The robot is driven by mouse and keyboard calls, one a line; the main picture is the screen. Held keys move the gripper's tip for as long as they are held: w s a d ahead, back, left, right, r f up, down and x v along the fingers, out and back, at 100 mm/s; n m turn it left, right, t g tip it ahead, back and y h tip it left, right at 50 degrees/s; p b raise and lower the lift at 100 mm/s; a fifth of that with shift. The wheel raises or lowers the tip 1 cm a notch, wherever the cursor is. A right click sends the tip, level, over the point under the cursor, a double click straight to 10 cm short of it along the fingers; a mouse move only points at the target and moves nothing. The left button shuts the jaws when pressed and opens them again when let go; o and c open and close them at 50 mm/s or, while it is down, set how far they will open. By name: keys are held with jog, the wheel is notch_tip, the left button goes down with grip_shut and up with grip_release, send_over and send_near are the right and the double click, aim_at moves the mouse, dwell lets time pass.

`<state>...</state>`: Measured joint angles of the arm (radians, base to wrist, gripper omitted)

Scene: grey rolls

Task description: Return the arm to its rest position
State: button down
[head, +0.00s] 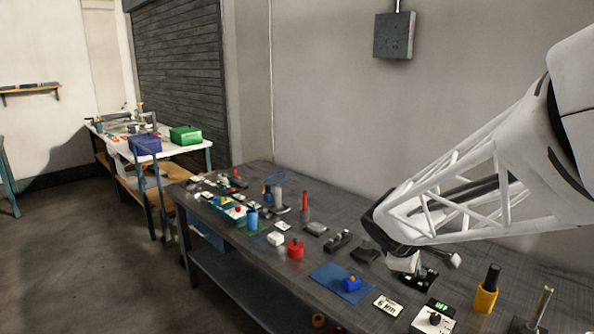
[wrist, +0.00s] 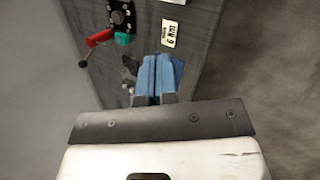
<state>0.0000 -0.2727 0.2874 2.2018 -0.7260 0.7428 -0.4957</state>
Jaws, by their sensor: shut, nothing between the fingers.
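My white lattice arm (head: 470,195) reaches in from the right in the head view, above the right part of the bench. Its dark end is low over the bench there, and the fingers are hard to make out. In the wrist view my gripper (wrist: 157,75) shows as two blue fingers side by side, shut with nothing between them. The dark bench top lies beyond the fingertips.
The long dark bench (head: 225,258) holds a red round part (head: 295,249), a blue mat (head: 330,286), a "6 Nm" card (head: 388,306) and a yellow holder (head: 485,298). A red-handled tool (wrist: 100,38) shows in the wrist view.

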jog(key=s+a+r+m+y, duration=0.1)
jog(key=s+m, duration=0.3)
jog(key=s, duration=0.4)
jog(key=s+a+r+m+y, duration=0.1)
jog(key=s+a+m+y, duration=0.1)
jog(key=s, duration=0.6)
jog(key=s+a+r+m+y, duration=0.2)
jog(key=s+a+m, duration=0.2)
jog(key=s, duration=0.4)
jog(key=shift+s+a+m+g, duration=0.3)
jog(key=shift+m+g, duration=0.1)
jog(key=shift+m, duration=0.4)
